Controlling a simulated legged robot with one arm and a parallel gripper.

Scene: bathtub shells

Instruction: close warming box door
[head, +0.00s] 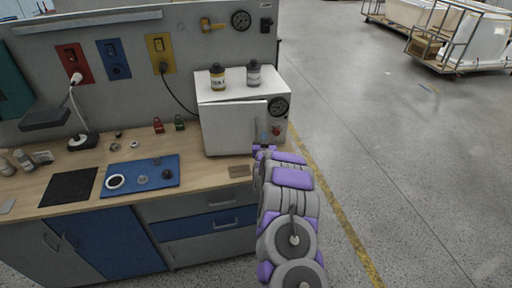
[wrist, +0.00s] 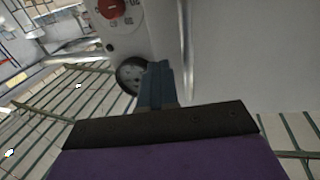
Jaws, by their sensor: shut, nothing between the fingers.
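The warming box (head: 213,88) is a white cabinet at the right end of the workbench. Its white door (head: 228,130) covers the left part of the front, with a vertical handle near the door's right side. My gripper (head: 263,139) is shut and empty in front of the door's right edge, beside the control panel. In the wrist view the shut fingers (wrist: 157,78) point at the box front, with the door (wrist: 250,55) to their right. Contact cannot be made out.
A dial (head: 278,106) and a red knob (head: 276,131) sit on the box's right panel. Two bottles (head: 217,77) (head: 253,73) stand on top. A blue mat (head: 140,175) with small parts lies on the bench. Open floor (head: 390,150) lies to the right.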

